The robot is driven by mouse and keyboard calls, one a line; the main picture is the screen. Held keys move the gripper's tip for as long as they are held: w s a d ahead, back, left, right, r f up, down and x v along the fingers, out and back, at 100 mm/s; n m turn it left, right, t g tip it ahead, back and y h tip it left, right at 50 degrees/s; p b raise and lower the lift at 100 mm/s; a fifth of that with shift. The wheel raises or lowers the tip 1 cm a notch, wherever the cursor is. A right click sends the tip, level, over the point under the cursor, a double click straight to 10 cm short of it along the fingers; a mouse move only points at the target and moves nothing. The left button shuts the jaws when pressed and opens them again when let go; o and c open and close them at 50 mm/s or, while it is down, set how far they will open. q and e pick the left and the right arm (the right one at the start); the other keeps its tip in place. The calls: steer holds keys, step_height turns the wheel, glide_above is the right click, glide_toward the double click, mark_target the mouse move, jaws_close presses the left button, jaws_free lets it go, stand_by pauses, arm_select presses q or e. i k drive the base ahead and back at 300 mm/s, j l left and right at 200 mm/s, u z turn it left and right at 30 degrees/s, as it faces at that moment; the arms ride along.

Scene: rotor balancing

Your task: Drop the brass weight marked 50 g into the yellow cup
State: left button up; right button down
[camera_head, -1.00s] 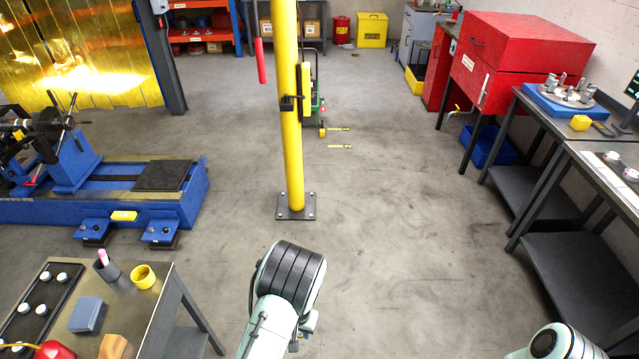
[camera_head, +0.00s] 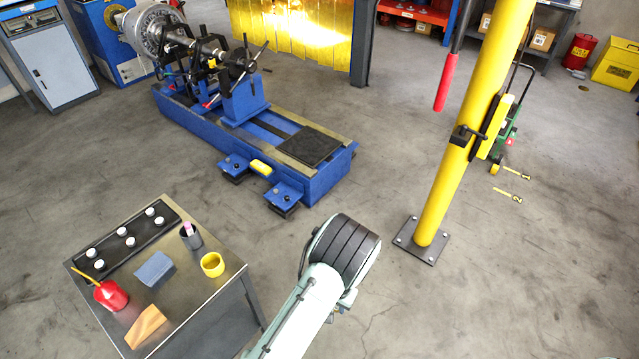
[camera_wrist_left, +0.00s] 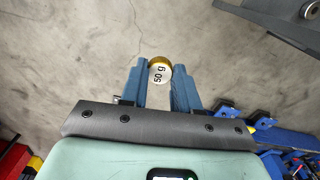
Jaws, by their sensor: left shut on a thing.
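The brass weight (camera_wrist_left: 159,74) shows a white face marked "50 g" and a brass rim. My left gripper (camera_wrist_left: 159,68) is shut on it, a blue finger on each side, with bare floor behind it. In the head view my left arm comes up from the bottom, right of the small table; its fingers and the weight are hidden there. The yellow cup (camera_head: 212,265) stands upright on the table's right part, left of my arm and apart from it. My right gripper is out of view.
The table (camera_head: 205,302) also holds a black tray (camera_head: 112,254) of several white-topped weights, a dark pen cup (camera_head: 191,238), a blue-grey block (camera_head: 154,268), a red oil can (camera_head: 111,294) and a wooden block (camera_head: 146,326). A yellow post (camera_head: 470,140) stands right of my arm.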

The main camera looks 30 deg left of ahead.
mark_target(213, 265)
steer(key=i+z, duration=0.4)
steer(key=i+j+z, duration=0.2)
steer(key=z, duration=7.6)
